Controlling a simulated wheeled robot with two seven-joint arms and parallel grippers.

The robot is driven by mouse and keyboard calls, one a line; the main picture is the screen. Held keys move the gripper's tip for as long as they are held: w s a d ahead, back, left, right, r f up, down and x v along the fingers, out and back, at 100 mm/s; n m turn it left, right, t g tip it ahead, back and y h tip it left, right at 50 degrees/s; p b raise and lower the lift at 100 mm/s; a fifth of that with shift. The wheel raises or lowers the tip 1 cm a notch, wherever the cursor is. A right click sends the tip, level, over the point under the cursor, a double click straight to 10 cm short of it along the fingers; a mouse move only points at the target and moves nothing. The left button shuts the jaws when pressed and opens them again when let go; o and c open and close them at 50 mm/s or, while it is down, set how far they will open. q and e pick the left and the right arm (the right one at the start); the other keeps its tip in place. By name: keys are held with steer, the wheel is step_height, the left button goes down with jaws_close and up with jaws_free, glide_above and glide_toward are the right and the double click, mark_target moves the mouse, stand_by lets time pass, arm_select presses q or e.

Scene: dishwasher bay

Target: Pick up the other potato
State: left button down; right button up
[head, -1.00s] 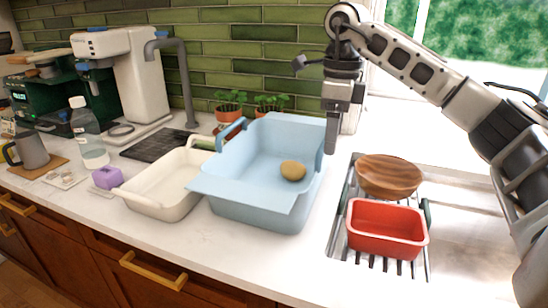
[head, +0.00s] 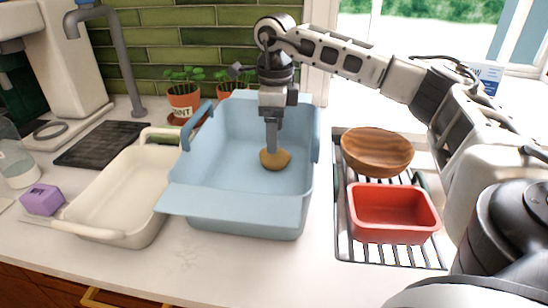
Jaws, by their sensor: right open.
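One potato (head: 275,162) shows, brown and rounded, lying on the floor of the light blue tub (head: 245,222). My right gripper (head: 271,150) points straight down over the tub, with its fingertips at the top of the potato. The fingers cover part of the potato's upper side. They are seen edge-on, so I cannot tell whether they touch it. The gripper is open. No second potato is visible. My left gripper is not in view.
A cream dish (head: 130,190) stands left of the tub, with a purple block (head: 42,199) beyond it. On the right, a rack (head: 345,225) holds a wooden bowl (head: 377,151) and a red container (head: 393,213). Potted plants (head: 183,95) stand behind the tub. The front counter is clear.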

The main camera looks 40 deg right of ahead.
mark_target(275, 159)
steer(key=shift+s+a+f+p, duration=0.1)
steer(key=shift+f+p, duration=0.1)
steer(key=shift+f, duration=1.25)
steer(key=shift+s+a+f+p, duration=0.1)
steer(key=shift+f+p, duration=0.05)
steer(key=shift+f, duration=1.3)
steer(key=shift+w, duration=0.1)
steer(key=c, duration=1.1)
